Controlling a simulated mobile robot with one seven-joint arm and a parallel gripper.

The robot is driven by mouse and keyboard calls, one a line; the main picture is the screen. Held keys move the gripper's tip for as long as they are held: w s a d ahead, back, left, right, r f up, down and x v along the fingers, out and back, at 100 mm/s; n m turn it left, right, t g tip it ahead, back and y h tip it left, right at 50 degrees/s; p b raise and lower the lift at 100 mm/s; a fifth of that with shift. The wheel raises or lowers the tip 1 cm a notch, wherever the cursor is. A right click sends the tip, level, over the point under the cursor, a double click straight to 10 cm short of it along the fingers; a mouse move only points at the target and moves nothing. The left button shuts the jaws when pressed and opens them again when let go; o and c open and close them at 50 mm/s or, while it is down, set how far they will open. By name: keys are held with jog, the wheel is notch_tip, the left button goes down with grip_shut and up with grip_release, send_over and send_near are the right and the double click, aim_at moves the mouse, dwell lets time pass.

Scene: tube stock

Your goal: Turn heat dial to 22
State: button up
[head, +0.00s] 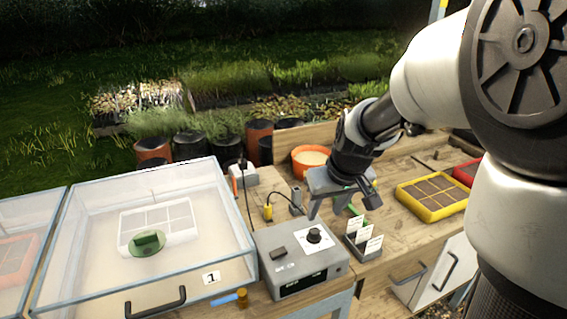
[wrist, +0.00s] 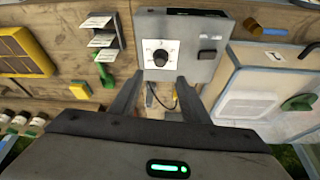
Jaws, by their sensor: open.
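The heat dial is a round black knob (head: 314,235) on a white scale plate, on top of a grey control box (head: 275,262). In the wrist view the black knob (wrist: 160,58) shows just beyond my fingertips, with its pointer and scale too small to read. A dark display (head: 303,284) is on the box's front, its figures unreadable. My gripper (head: 340,213) is open and empty, above and behind the box. In the wrist view its two fingers (wrist: 153,82) are spread apart, and neither touches the knob.
A dark switch (head: 278,253) sits left of the dial on the box. A holder with white labels (head: 363,247) stands close on the right. A clear-lidded propagator (head: 215,262) is on the left. A yellow tray (head: 431,198) and an orange bowl (head: 311,161) are farther back.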

aim_at(315, 231)
jog(key=b+x, duration=0.1)
jog(key=x, duration=1)
jog(key=shift+s, duration=0.1)
jog(key=c, duration=1)
jog(key=shift+a+r+m+h+p, duration=0.1)
jog(key=shift+m+h+p, duration=0.1)
jog(key=shift+m+p, duration=0.3)
jog(key=shift+a+m+h+p, duration=0.15)
jog(key=shift+m+h+p, duration=0.05)
jog(key=shift+m+p, duration=0.25)
jog(key=shift+m+h+p, duration=0.5)
jog(key=shift+m+p, duration=0.4)
jog(key=shift+m, duration=0.65)
jog(key=shift+f, duration=0.2)
